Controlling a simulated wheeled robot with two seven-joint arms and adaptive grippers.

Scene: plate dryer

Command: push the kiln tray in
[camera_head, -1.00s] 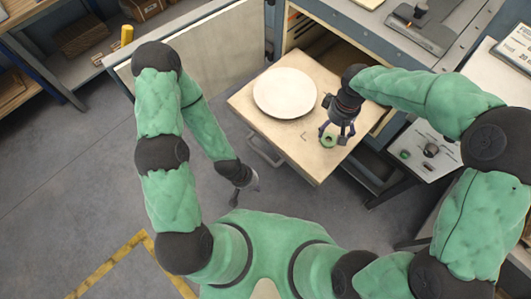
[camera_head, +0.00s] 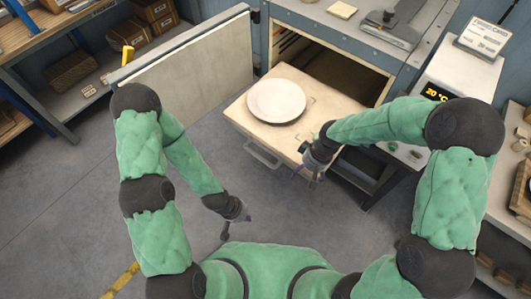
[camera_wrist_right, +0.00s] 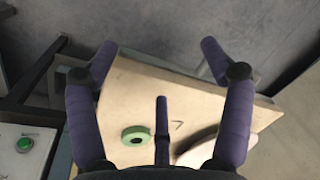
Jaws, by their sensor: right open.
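The kiln tray (camera_head: 240,118) is a pale tan slab sticking out of the open kiln (camera_head: 328,55), with a metal handle (camera_head: 262,155) at its front. A white plate (camera_head: 276,101) lies on it. My right gripper (camera_head: 308,176) is open at the tray's front right corner; contact cannot be told. In the right wrist view, its spread fingers (camera_wrist_right: 160,60) are empty, with the tray (camera_wrist_right: 150,85) beyond them. A green ring (camera_wrist_right: 136,136) lies on the tray there. My left gripper (camera_head: 238,214) hangs low over the floor, left of the tray; its fingers are unclear.
The kiln door (camera_head: 190,65) stands swung open at the left. A shelf with boxes (camera_head: 70,72) is further left. A display unit (camera_head: 450,70) and a side bench (camera_head: 480,160) stand at the right. The grey floor (camera_head: 90,190) in front of the tray is clear.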

